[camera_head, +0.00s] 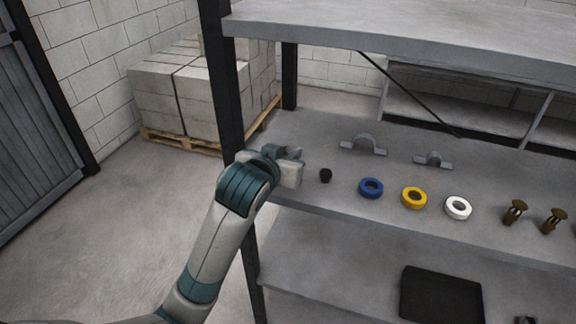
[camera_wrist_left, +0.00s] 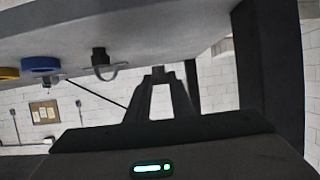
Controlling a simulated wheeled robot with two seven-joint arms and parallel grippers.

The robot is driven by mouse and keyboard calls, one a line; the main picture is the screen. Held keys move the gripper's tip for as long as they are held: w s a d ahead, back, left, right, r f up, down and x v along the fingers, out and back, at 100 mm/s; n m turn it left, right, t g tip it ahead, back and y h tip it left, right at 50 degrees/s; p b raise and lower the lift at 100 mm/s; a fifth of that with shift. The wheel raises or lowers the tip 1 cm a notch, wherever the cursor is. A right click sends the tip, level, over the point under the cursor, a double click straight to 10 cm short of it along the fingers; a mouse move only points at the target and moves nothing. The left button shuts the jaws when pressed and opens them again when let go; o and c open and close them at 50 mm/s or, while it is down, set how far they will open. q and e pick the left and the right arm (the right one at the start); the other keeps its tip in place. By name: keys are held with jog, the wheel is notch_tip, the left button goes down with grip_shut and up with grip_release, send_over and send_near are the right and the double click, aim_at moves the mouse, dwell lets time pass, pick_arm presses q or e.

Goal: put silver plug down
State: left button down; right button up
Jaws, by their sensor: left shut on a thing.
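My left gripper (camera_head: 292,160) is at the left end of the middle shelf (camera_head: 300,128), beside the black upright post. It is shut on a small grey thing, the silver plug (camera_head: 294,152), which is mostly hidden by the gripper in the head view. In the left wrist view, the two fingers (camera_wrist_left: 161,82) close together at their tips, and a small dark shape shows there. I cannot tell whether the plug touches the shelf. My right gripper is not in view.
A black plug (camera_head: 326,176) stands just right of the gripper. Blue (camera_head: 371,188), yellow (camera_head: 414,198) and white (camera_head: 458,208) rings follow, then brown valve-like parts (camera_head: 515,211). Two grey clamps (camera_head: 363,145) lie behind. The upright post (camera_head: 226,80) is close on the left. An upper shelf (camera_head: 400,40) overhangs the back.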

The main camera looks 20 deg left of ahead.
pick_arm(q)
jog(key=shift+f+p, duration=0.75)
jog(key=shift+f, duration=1.25)
jog(key=shift+f, duration=0.15)
jog(key=c, duration=1.6)
grip_release()
jog(key=shift+o, duration=0.2)
jog(key=shift+r, duration=0.2)
